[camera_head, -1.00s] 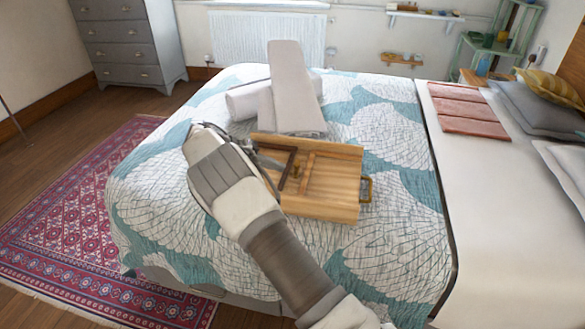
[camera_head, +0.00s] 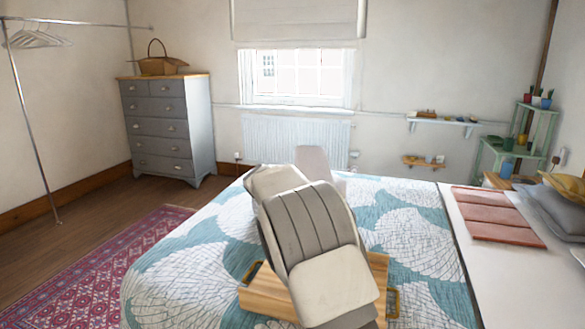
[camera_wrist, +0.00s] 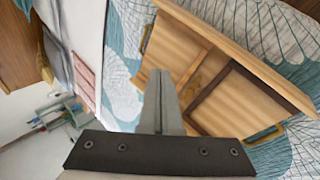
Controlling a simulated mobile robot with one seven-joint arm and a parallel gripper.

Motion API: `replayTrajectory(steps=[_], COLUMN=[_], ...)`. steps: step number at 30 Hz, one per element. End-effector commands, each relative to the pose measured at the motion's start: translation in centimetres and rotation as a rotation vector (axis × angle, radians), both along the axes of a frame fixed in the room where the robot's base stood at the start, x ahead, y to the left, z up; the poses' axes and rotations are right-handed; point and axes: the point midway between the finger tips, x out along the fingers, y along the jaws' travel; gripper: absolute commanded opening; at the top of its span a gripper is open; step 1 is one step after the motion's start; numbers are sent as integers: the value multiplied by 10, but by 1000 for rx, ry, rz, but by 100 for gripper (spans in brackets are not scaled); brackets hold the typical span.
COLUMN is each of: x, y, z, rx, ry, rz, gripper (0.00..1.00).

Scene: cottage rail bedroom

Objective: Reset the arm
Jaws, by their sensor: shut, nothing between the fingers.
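My gripper (camera_wrist: 161,90) shows in the wrist view with its fingers together and nothing between them. In the head view my arm is raised in front of the bed (camera_head: 405,230), and its pale and grey links hide the gripper. A wooden tray (camera_head: 264,293) with brass handles lies on the patterned quilt, partly covered by my arm. In the wrist view the tray (camera_wrist: 235,50) lies beyond the fingers, with a dark brown frame (camera_wrist: 260,82) inside it. The fingers look apart from the tray, though their exact gap is hard to tell.
Folded pink cloth (camera_head: 488,214) and pillows (camera_head: 555,208) lie at the bed's right. A grey dresser (camera_head: 168,130) bearing a basket (camera_head: 160,66) stands back left. A rug (camera_head: 95,275) and open floor lie left.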

Motion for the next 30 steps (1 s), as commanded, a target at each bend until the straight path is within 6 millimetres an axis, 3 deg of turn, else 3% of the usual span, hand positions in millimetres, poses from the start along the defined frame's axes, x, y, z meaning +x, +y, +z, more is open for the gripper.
replayTrajectory(steps=[1,6,15,22,30], x=[-10,-43,-115,-177,-253], y=[-10,-34,-63,-75,-80], z=[14,48,94,116,123], rx=[43,167,360,479,575], ry=[-4,-19,-78,-150,-253], rz=[-9,-16,-2,25,65], gripper=[0,0,0,0,0])
